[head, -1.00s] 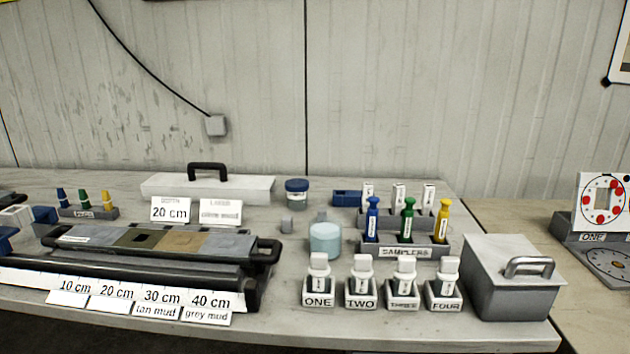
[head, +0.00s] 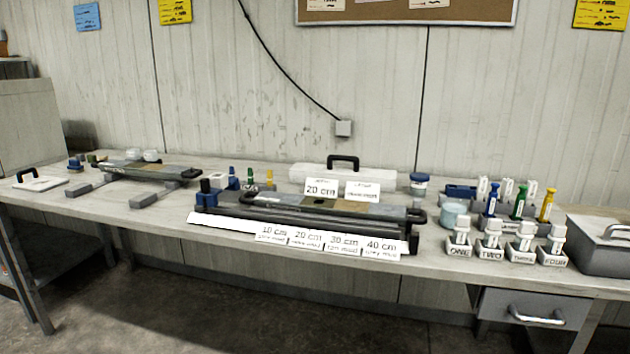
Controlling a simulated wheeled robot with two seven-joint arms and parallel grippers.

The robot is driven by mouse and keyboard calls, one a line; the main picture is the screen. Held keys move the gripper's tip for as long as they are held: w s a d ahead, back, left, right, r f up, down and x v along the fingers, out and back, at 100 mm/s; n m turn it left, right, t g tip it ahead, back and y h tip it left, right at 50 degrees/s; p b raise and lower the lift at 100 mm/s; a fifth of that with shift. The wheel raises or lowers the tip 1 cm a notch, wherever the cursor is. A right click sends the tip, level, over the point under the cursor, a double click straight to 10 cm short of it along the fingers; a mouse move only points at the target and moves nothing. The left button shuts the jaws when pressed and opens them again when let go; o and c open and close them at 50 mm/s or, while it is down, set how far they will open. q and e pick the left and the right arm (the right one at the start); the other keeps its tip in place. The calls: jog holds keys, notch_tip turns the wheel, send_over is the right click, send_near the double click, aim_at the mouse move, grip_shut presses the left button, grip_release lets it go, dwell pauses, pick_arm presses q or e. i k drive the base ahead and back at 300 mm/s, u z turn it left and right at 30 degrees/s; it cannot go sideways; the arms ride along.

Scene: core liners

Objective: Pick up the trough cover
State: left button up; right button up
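A long pale cover with a black arched handle (head: 300,174) lies at the back of the bench, in the middle of the head view. It matches a trough cover. Two white cards reading "20 cm" and another label stand in front of it. In front of these is the dark trough (head: 330,212) with a grey and tan core in it. A smaller flat white plate with a black handle (head: 40,183) lies at the bench's far left. Neither of my grippers shows.
Labelled cards (head: 330,240) line the trough's front. Numbered holders (head: 506,250), coloured samplers (head: 518,205) and a grey lidded box (head: 598,246) crowd the right. A second core rack (head: 150,173) stands at left. Bench surface (head: 120,208) is bare at front left.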

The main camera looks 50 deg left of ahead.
aim_at(299, 172)
jog(key=z, duration=0.05)
jog(key=k, duration=0.05)
jog(key=u, duration=1.55)
